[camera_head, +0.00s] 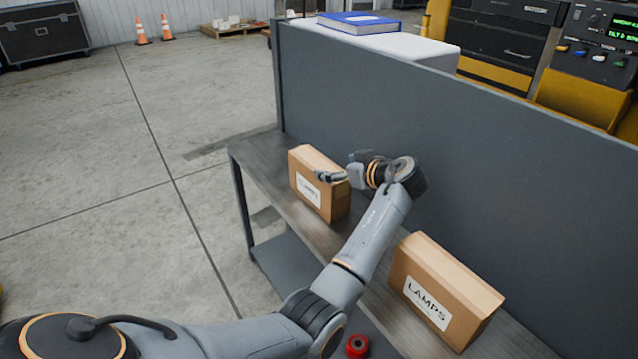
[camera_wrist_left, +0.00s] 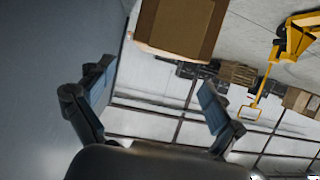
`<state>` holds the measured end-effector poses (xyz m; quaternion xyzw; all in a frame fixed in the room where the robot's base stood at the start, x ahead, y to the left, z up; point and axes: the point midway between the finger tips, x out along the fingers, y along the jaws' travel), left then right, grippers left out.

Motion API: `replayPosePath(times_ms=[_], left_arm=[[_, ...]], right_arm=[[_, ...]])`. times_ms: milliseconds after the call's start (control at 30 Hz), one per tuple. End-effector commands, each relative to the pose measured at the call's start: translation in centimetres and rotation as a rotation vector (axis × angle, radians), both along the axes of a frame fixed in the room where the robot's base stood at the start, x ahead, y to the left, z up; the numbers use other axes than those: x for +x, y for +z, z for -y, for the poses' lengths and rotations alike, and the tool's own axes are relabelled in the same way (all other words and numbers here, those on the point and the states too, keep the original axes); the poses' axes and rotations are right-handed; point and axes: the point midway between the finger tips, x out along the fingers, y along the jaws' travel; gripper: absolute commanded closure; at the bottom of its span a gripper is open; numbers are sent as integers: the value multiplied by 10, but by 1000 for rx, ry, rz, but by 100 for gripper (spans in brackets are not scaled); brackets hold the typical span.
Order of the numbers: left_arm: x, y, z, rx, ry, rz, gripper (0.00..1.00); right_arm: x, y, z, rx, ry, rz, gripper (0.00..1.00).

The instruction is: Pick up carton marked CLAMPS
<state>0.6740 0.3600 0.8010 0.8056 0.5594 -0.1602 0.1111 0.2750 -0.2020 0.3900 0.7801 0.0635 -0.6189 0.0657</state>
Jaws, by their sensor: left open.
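A brown carton (camera_head: 308,189) stands on the far part of the narrow bench. Its white label is small and partly unclear; it seems to end in AMPS. A second carton (camera_head: 440,290), nearer, has a label that reads LAMPS. My left gripper (camera_head: 330,176) is at the upper right side of the far carton and hides part of it. In the left wrist view, the fingers (camera_wrist_left: 156,76) are spread and empty, with a carton (camera_wrist_left: 180,25) beyond them at the top. I cannot tell whether a finger touches it. My right gripper is not in view.
The bench (camera_head: 262,160) runs along a tall grey panel (camera_head: 480,150), close behind the cartons. A white box with a blue book (camera_head: 358,22) is beyond the panel. A red round thing (camera_head: 357,346) shows below the bench edge. Open floor lies left.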

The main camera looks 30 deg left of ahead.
Motion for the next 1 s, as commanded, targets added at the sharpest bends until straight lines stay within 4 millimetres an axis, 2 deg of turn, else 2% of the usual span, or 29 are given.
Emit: replayPosePath(times_ms=[267, 500, 833, 1000], left_arm=[[7, -12, -20, 0, 1, -2, 8], [17, -28, -48, 0, 1, 0, 8], [19, -31, -54, -1, -1, 0, 8], [19, -31, -54, -1, -1, 0, 42]], right_arm=[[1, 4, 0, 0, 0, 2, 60], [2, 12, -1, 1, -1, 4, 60], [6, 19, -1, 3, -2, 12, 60], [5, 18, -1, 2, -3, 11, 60]])
